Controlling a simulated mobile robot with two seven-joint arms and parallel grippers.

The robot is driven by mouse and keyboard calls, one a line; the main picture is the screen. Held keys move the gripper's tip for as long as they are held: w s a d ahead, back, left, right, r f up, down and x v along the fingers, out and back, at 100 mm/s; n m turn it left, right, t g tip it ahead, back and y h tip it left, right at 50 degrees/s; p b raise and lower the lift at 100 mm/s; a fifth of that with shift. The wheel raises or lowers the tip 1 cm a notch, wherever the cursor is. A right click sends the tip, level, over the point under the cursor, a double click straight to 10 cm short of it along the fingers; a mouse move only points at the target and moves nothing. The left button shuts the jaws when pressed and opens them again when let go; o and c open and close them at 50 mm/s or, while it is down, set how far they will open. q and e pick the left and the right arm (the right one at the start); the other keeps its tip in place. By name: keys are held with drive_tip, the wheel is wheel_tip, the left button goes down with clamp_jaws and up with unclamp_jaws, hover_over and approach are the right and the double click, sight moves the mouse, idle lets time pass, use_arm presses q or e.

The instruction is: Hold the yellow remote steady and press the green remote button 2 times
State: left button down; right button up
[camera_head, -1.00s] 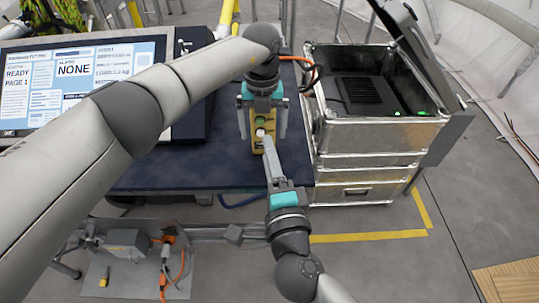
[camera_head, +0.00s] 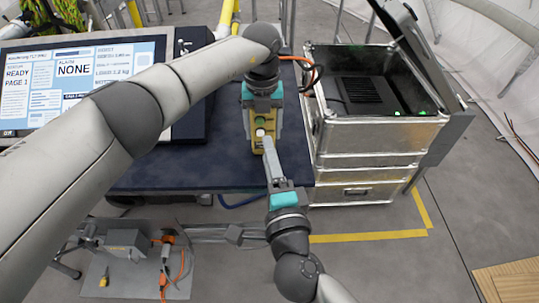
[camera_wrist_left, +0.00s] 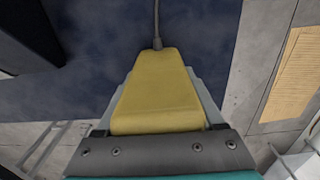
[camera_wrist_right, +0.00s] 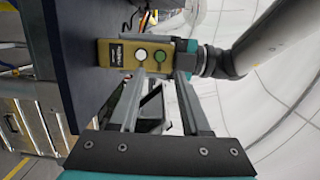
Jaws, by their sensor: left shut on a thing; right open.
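The yellow remote (camera_head: 256,145) is upright above the table's right part, its button face toward me. My left gripper (camera_head: 262,110) is shut on it from above, one finger on each side. In the left wrist view the remote (camera_wrist_left: 158,90) fills the space between the fingers. The green button (camera_wrist_right: 160,56) and a white button (camera_wrist_right: 141,54) show in the right wrist view; in the head view the green button (camera_head: 261,121) is above the white one. My right gripper (camera_head: 268,150) is open just in front of the remote's lower part. I cannot tell whether a fingertip touches it.
A dark blue table (camera_head: 180,172) is below the remote. A monitor (camera_head: 80,80) stands at the left, reading READY, PAGE 1 and NONE. An open metal case (camera_head: 375,133) stands close at the right. A cable (camera_wrist_left: 157,25) runs from the remote's end.

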clamp_jaws()
idle(1.5)
